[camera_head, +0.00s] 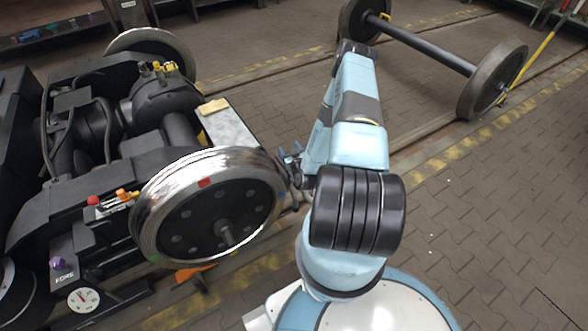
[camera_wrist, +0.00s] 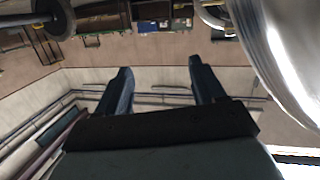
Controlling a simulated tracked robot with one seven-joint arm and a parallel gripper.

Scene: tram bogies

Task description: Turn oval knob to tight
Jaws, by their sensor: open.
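I cannot tell for sure which part is the oval knob. A small purple knob (camera_head: 58,263) sits on a dark labelled box at the lower left in the head view, above a round white dial (camera_head: 83,299). A red knob (camera_head: 93,200) and an orange handle (camera_head: 123,194) stand on the bogie frame behind the shiny wheel. My gripper (camera_head: 291,154) is beside the right rim of that wheel, away from these knobs. In the wrist view my gripper (camera_wrist: 160,68) is open, with nothing between its fingers.
The bogie's shiny wheel (camera_head: 210,205) lies between my gripper and the knobs; its rim also fills the wrist view's right side (camera_wrist: 275,55). A loose wheelset (camera_head: 430,45) stands at the back right. The paved floor (camera_head: 500,200) on the right is free.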

